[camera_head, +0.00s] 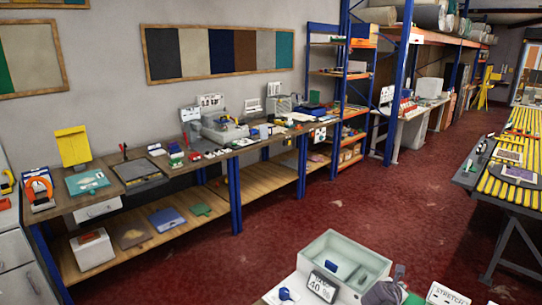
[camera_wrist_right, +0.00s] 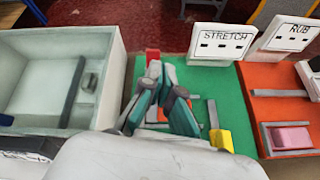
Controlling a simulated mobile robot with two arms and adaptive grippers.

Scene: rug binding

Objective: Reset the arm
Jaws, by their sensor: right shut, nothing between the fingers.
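My right gripper (camera_head: 388,288) shows at the bottom edge of the head view, just right of a pale bin. In the right wrist view its fingers (camera_wrist_right: 160,76) are shut with nothing between them. They are over a green mat (camera_wrist_right: 207,78), in front of a white sign reading STRETCH (camera_wrist_right: 222,42). A red block (camera_wrist_right: 153,55) is just beyond the fingertips, and a yellow block (camera_wrist_right: 221,139) lies to their right. I cannot tell whether the fingers touch the mat. My left gripper is not in view.
The pale open bin (camera_wrist_right: 109,76) stands left of the right gripper; its wall rises above the table. An orange mat (camera_wrist_right: 262,79) with a pink block (camera_wrist_right: 290,138) and a RUB sign (camera_wrist_right: 290,34) is to the right. A long cluttered workbench (camera_head: 110,166) stands along the wall.

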